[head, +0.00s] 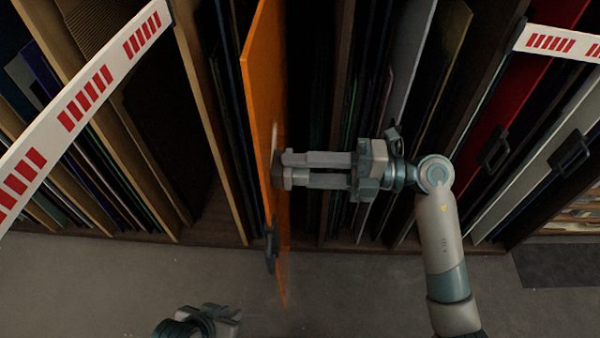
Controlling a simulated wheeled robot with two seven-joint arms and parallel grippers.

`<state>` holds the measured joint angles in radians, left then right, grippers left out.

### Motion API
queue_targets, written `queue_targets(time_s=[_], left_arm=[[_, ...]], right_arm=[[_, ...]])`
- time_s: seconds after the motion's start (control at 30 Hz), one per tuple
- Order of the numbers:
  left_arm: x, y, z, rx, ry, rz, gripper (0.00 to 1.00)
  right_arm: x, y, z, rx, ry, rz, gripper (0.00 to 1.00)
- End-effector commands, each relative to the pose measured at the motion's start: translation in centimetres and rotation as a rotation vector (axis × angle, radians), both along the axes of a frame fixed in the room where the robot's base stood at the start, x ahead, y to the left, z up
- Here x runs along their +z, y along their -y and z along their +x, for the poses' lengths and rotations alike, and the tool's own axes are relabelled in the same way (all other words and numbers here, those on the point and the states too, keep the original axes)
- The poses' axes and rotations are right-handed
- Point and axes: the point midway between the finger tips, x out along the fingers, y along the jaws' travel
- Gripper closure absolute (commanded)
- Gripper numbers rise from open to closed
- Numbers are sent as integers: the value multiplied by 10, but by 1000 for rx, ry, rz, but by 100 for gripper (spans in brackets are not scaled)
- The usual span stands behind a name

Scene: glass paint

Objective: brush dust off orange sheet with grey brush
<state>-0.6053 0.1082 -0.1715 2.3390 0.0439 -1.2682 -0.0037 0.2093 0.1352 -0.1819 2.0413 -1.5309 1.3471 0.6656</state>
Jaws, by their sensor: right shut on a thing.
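The orange sheet (262,75) stands upright and nearly edge-on in the rack, its lower front end reaching past the rack. A black handle (271,245) sits on its lower part. A small pale patch, perhaps dust, shows on its face just above my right gripper. My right gripper (283,170) comes from the right and is shut on the grey brush (276,168), a small dark piece at the fingertips, mostly hidden. The brush is at the sheet's right face; it appears to touch it. My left gripper (225,318) is low at the bottom edge, left of the sheet, its fingers unclear.
Several upright sheets fill the rack slots on both sides. A red sheet (505,105) and a pale sheet (535,145) at right carry black handles. Red-and-white barrier strips (85,105) cross the upper left and upper right (560,42). The grey floor (350,290) in front is clear.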

Motion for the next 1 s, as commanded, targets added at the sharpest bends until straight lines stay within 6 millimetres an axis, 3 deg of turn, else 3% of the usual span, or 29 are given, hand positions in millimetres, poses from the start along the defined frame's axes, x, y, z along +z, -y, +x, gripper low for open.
queue_targets(time_s=[0.3, 0.77, 1.0], left_arm=[[0, 0, 0, 0, 0, 0, 83], [0, 0, 0, 0, 0, 0, 83], [-1, 0, 0, 0, 0, 0, 83]], right_arm=[[0, 1, 21, 0, 2, -1, 84], [0, 1, 24, 0, 1, 0, 84], [0, 0, 37, 0, 2, 0, 84]])
